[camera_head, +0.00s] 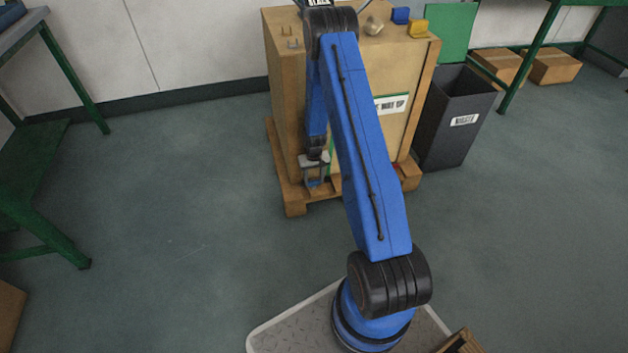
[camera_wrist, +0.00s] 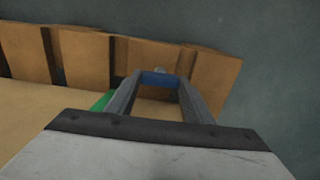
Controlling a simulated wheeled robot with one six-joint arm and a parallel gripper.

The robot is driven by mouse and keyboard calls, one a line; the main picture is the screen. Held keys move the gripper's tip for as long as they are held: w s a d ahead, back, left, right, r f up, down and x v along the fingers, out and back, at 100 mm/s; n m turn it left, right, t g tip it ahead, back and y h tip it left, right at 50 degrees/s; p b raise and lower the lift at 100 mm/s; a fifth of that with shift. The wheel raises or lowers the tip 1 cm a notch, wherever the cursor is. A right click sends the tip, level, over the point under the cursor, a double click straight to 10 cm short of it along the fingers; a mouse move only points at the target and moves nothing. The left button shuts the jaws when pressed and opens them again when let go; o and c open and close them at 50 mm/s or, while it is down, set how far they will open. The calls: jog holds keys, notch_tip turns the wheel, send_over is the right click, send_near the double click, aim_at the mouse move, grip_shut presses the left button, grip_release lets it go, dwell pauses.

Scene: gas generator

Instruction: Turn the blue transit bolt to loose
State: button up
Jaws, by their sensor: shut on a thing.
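The blue transit bolt (camera_wrist: 158,79) shows between the two grey fingers in the wrist view, low by the wooden pallet. My gripper (camera_head: 316,177) points down at the pallet's near edge in the head view, and it also shows in the wrist view (camera_wrist: 157,90). Its fingers are shut on the blue bolt, one on each side. A small grey tip shows just past the bolt. The bolt's marking is not readable in either view. My blue arm hides part of the crate front.
A tan wooden crate (camera_head: 286,110) stands on the pallet (camera_head: 296,203). A green strip (camera_wrist: 103,101) is beside the fingers. A dark waste bin (camera_head: 452,140) stands right of the crate. Green tables flank both sides. The floor left of the pallet is clear.

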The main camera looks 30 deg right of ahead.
aim_at(314, 181)
jog(key=o, duration=1)
jog(key=shift+o, duration=0.2)
notch_tip(314, 181, up, 17)
jog(key=shift+r, duration=0.2)
